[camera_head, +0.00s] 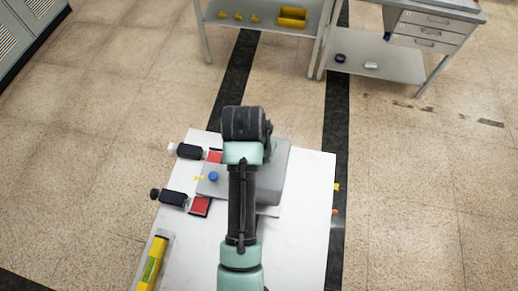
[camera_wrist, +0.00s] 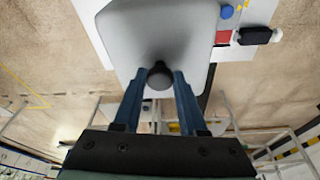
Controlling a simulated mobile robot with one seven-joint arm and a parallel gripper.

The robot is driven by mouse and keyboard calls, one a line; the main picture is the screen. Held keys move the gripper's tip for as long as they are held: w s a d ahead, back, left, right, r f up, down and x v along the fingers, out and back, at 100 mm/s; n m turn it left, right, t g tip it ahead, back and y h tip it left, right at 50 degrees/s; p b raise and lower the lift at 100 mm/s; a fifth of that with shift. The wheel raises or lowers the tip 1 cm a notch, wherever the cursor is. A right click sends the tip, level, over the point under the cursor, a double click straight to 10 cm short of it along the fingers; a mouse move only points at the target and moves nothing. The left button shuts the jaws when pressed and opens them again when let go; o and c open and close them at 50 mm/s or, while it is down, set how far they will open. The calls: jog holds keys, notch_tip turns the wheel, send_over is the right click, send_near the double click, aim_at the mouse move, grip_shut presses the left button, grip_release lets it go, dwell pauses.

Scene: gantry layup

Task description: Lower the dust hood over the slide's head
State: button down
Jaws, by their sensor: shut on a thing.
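The dust hood (camera_wrist: 165,30) is a smooth grey cover with rounded corners and a dark round knob (camera_wrist: 159,80). In the wrist view my gripper (camera_wrist: 159,84) has its two blue fingers shut on this knob. In the head view the hood (camera_head: 276,178) shows beside my arm, over the white table; my arm hides its middle and my fingers. The slide's head is not visible, and I cannot tell how high the hood is above what lies under it.
On the table (camera_head: 305,235), a blue knob (camera_head: 213,176) and small yellow pieces lie left of the hood. A yellow level (camera_head: 152,264) lies front left. The table's right side is mostly clear.

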jog(key=shift+f+b, duration=1.55)
jog(key=shift+f, duration=1.45)
jog(key=shift+c, duration=1.9)
grip_release()
jog(key=p+v, duration=0.1)
jog(key=v, duration=1.2)
